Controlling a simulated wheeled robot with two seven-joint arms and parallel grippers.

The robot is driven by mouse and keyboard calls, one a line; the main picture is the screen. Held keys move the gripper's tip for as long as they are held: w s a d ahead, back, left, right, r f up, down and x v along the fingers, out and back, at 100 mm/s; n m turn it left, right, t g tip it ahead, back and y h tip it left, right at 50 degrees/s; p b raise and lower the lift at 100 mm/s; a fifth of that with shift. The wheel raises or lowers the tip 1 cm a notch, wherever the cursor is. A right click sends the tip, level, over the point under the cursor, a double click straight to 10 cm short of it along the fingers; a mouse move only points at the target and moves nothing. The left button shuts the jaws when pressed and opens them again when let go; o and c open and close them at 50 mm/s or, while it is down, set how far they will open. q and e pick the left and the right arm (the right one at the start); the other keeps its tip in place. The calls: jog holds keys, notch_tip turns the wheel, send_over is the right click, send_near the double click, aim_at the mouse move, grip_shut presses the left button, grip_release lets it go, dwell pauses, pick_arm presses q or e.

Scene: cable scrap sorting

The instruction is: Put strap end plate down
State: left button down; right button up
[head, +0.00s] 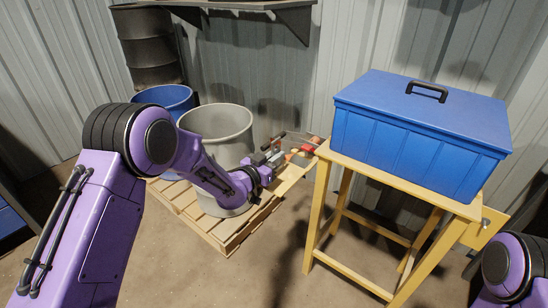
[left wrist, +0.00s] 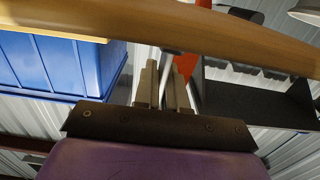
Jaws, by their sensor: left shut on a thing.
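My left gripper (head: 270,162) is beside the left edge of the yellow stand, in front of the grey drum. In the left wrist view its two fingers (left wrist: 168,85) are shut on a thin grey metal piece (left wrist: 171,62), of which only a short part shows between them. I cannot tell for sure that this piece is the strap end plate. A tan wooden strip (left wrist: 150,22) crosses the top of that view, close beyond the fingers. My right gripper is out of view; only part of my right arm shows at the lower right.
A blue lidded box (head: 415,145) stands on the yellow stand (head: 400,188). Small red and grey items crowd around the left gripper. The floor in front is clear.

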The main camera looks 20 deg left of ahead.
pick_arm(q)
jog(key=shift+f, duration=0.15)
jog(key=c, duration=1.2)
grip_release()
jog(key=shift+r, duration=0.2)
jog(key=v, duration=1.2)
jog(key=s+a+f+n+g+y, duration=0.1)
jog(key=s+f+n+g+y, duration=0.2)
jog(key=s+f, duration=0.5)
jog(key=s+a+f+n+g+y, duration=0.1)
jog(key=s+f+n+g+y, duration=0.2)
jog(key=f, duration=0.9)
jog(key=s+a+f+n+g+y, duration=0.1)
jog(key=s+f, duration=0.4)
jog(key=s, duration=0.7)
jog(key=s+a+f+n+g+y, duration=0.2)
jog(key=s+f+g, duration=0.3)
jog(key=s, duration=0.7)
jog(key=shift+s+a+f+n+g+b, duration=0.3)
jog(key=shift+s+a+n+g+b, duration=0.1)
jog(key=shift+a+n+g, duration=0.4)
